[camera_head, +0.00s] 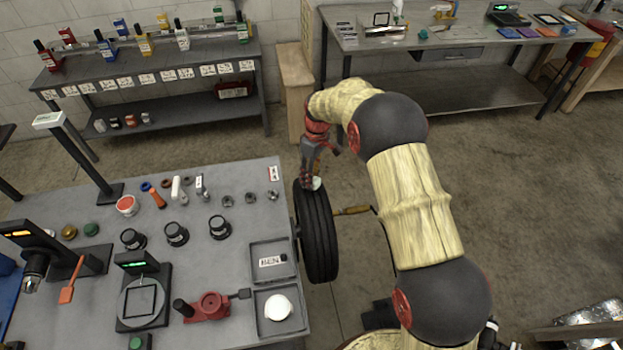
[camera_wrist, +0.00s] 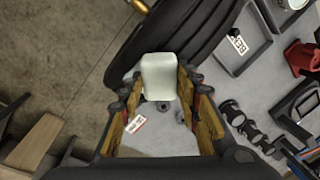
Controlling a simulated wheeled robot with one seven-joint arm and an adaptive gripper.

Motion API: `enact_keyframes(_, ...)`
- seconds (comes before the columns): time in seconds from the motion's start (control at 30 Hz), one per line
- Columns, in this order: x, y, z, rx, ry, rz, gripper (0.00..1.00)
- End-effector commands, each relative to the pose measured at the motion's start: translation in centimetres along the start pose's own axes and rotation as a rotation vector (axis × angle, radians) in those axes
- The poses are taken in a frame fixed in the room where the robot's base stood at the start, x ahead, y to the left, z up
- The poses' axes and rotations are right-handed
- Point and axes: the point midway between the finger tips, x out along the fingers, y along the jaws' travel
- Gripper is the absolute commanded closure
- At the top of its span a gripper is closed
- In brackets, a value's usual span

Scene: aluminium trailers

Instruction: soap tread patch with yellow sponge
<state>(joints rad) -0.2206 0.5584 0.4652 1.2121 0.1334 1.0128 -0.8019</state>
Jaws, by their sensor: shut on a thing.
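A black grooved tyre (camera_head: 318,240) stands upright against the right edge of the grey workbench (camera_head: 95,205). Its tread also fills the upper middle of the wrist view (camera_wrist: 200,30). My gripper (camera_head: 314,178) is at the top of the tyre, pointing down. In the wrist view my gripper (camera_wrist: 160,90) is shut on a pale, off-white block (camera_wrist: 160,72) with rounded corners. The block looks whitish rather than yellow. It overlaps the tyre in view; I cannot tell whether it touches the tread. No distinct patch shows on the tread.
Two grey trays (camera_head: 255,282) lie on the bench close to the tyre, the nearer holding a white round thing (camera_head: 278,307). A yellow-handled tool (camera_head: 352,210) sticks out right of the tyre. Another bench (camera_head: 470,38) stands behind.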

Motion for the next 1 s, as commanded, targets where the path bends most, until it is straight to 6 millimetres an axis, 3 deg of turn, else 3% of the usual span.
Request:
enact_keyframes(0.43, -4.2, 0.0, -0.7, 0.0, 0.001, 0.001, 0.91)
enact_keyframes(1.0, -5.6, 0.1, -0.9, 0.0, 0.001, 0.001, 0.91)
